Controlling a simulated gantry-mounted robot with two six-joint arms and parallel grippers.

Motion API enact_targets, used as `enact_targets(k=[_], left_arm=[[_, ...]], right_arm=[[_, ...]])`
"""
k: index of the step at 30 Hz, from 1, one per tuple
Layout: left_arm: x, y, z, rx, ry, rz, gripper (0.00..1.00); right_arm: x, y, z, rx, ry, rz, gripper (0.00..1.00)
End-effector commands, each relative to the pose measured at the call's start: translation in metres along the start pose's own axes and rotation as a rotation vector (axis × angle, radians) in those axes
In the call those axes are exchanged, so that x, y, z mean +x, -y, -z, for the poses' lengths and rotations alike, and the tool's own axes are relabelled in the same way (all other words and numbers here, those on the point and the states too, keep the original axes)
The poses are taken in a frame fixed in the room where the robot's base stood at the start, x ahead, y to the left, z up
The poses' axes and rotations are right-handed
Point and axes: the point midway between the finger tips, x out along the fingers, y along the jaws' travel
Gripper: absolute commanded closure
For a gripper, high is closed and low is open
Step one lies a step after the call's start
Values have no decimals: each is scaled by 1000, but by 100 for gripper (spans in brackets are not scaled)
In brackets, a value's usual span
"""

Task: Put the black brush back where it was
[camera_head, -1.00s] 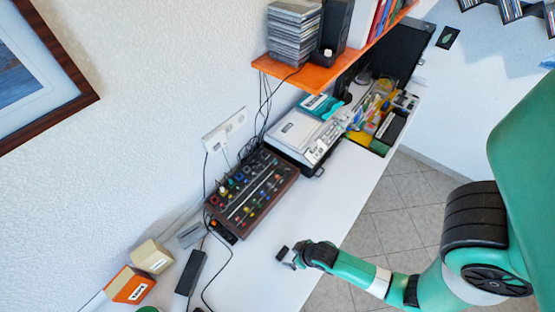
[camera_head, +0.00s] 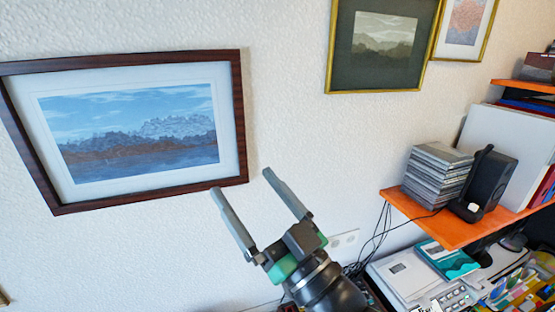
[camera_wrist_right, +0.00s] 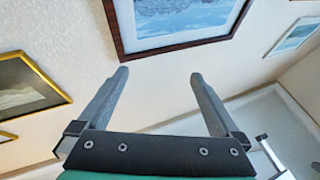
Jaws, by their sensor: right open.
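My right gripper (camera_head: 243,181) is raised in front of the white wall, its two grey fingers spread apart and pointing up. Nothing is between the fingers. It also shows in the right wrist view (camera_wrist_right: 159,73), open and empty, pointing toward the wall with the pictures. I cannot make out the black brush in either view. My left gripper is not in view.
A framed mountain picture (camera_head: 130,130) hangs left of the gripper, and a darker gold-framed one (camera_head: 378,45) to the upper right. An orange shelf (camera_head: 440,228) holds stacked discs (camera_head: 437,175) and a black speaker (camera_head: 482,186). A white machine (camera_head: 408,275) stands below.

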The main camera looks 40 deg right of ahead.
Motion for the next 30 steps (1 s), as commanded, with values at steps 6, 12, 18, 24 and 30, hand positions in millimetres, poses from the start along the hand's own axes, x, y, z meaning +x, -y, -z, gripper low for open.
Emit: enact_targets(k=[6, 12, 18, 24, 30], left_arm=[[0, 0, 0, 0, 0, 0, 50], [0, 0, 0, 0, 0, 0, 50], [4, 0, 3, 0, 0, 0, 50], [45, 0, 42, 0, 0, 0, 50], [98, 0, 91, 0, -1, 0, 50]], right_arm=[[-17, 31, 150, 13, -351, 67, 0], [-24, 34, 169, 15, -399, 74, 0], [-21, 34, 173, 15, -395, 73, 0], [3, 36, 224, 15, -394, 73, 0], [33, 37, 289, 15, -394, 73, 0]])
